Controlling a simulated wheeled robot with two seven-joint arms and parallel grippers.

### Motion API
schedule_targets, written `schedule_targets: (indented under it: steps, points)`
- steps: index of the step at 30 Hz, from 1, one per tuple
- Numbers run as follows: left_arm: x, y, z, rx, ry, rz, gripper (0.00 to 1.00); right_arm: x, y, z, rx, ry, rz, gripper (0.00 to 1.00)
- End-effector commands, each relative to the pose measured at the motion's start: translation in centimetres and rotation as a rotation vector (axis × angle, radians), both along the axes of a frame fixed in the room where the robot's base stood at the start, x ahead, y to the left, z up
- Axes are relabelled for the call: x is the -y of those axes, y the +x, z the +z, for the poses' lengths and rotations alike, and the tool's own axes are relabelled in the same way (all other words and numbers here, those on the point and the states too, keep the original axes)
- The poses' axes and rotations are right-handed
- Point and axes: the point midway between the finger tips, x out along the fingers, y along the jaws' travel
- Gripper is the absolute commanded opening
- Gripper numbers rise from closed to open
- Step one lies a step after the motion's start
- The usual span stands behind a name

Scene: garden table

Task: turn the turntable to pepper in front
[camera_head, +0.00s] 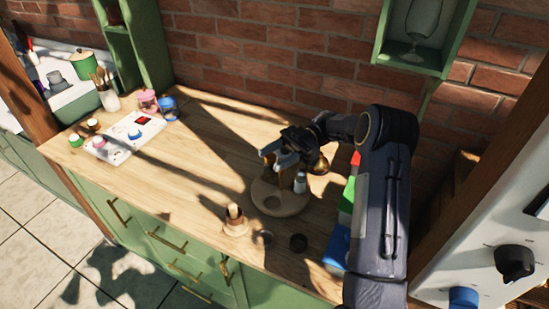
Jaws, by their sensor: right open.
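The turntable (272,206) is a round wooden disc on the right part of the wooden counter. Its front edge shows an empty round recess. A small white shaker with a grey top (300,184) stands on its right side. Upright tan pieces show at its back, partly hidden by my right gripper. My right gripper (276,163) is open and reaches down over the back of the turntable; I cannot tell whether it touches anything. A brass-coloured rounded thing (319,166) shows just right of the gripper. Which item is the pepper I cannot tell. My left gripper is not in view.
Green and blue blocks (337,246) stand at the right, partly behind my arm. A white panel (118,138) lies left. The counter's middle is clear.

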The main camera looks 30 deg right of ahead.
Motion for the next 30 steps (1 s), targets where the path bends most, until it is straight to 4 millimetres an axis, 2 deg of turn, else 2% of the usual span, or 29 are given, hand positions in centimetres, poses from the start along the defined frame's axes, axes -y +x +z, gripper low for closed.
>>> schedule_targets:
  steps: [1, 8, 12, 18, 24, 30]
  points:
    - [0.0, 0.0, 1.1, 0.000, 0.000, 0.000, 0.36, -0.5, -0.9, 1.8, -0.001, 0.000, 0.002, 0.49]
    - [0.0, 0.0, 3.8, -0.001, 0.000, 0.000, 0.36, -2.2, -4.3, 6.3, 0.000, 0.000, 0.002, 0.49]
    - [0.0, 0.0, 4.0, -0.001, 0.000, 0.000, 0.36, -3.6, -7.1, 7.3, -0.002, 0.001, 0.001, 0.49]
    - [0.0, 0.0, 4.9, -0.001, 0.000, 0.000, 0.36, -5.3, -10.4, 8.8, 0.000, 0.000, 0.001, 0.49]
    - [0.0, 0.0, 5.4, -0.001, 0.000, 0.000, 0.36, -6.2, -12.0, 9.4, -0.001, 0.000, 0.001, 0.49]
    - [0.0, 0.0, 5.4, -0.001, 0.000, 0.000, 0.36, -6.3, -12.2, 9.4, 0.000, 0.000, 0.001, 0.49]
